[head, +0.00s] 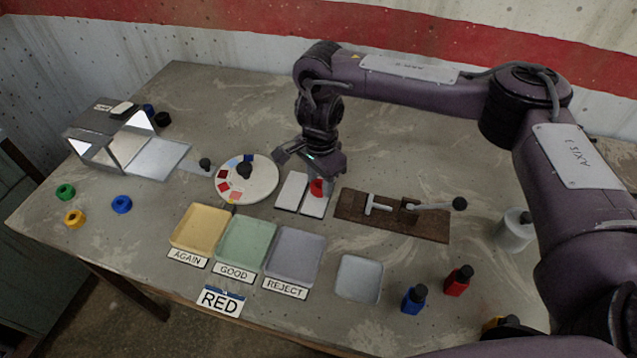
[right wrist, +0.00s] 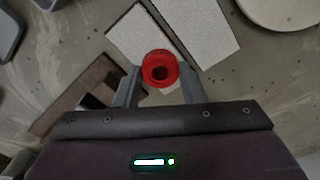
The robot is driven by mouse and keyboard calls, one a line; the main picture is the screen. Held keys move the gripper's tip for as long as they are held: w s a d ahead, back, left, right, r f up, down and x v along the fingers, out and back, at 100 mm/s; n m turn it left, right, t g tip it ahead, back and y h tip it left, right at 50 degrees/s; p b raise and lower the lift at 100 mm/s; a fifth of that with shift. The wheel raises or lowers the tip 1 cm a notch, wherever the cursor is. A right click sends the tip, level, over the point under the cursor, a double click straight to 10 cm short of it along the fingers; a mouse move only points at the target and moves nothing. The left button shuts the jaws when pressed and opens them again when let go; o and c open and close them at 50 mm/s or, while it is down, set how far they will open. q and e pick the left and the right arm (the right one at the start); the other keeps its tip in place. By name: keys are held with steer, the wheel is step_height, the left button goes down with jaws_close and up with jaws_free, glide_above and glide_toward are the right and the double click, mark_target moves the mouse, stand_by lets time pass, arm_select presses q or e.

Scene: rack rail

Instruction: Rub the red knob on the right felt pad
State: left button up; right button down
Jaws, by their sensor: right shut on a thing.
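The red knob (head: 317,187) is a small round piece with a dark hollow in its top, seen in the right wrist view (right wrist: 160,68). My right gripper (head: 316,174) is shut on it, one finger on each side. The right felt pad (head: 314,206) is a pale rectangle; the knob is over its far part. In the right wrist view this pad (right wrist: 131,34) is on the left, partly hidden by the knob. Whether the knob touches the pad I cannot tell. The left felt pad (head: 291,191) lies beside it, bare. My left gripper is not in view.
A wooden board with a lever clamp (head: 395,217) lies right of the pads. A round palette (head: 243,182) stands left of them. Yellow, green and grey trays (head: 293,282) are in front. Blue and red bottles (head: 458,281) stand at front right. The far table middle is clear.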

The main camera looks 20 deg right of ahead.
steer(key=shift+w+d, duration=0.5)
steer(key=shift+w, duration=0.2)
steer(key=shift+s+a+p, duration=0.2)
steer(key=shift+s+a, duration=0.3)
steer(key=shift+s, duration=0.3)
steer(key=shift+s+a+p, duration=0.25)
steer(key=shift+s+a, duration=0.3)
steer(key=shift+s, duration=0.2)
steer(key=shift+s+a+p, duration=0.2)
steer(key=shift+s+a, duration=0.3)
steer(key=shift+s, duration=0.3)
steer(key=shift+w+d+f, duration=0.1)
steer(key=shift+w+d, duration=0.15)
steer(key=shift+w, duration=0.15)
steer(key=shift+w+d+b, duration=0.4)
steer(key=shift+w+d, duration=0.25)
steer(key=shift+w, duration=0.35)
steer(key=shift+w+d+b, duration=0.4)
steer(key=shift+w+d, duration=0.25)
steer(key=shift+w, duration=0.3)
steer(key=shift+s+a+p, duration=0.4)
steer(key=shift+s+a, duration=0.25)
steer(key=shift+s, duration=0.3)
steer(key=shift+s+a+p, duration=0.35)
steer(key=shift+s+a, duration=0.25)
steer(key=shift+s, duration=0.3)
steer(key=shift+s, duration=0.1)
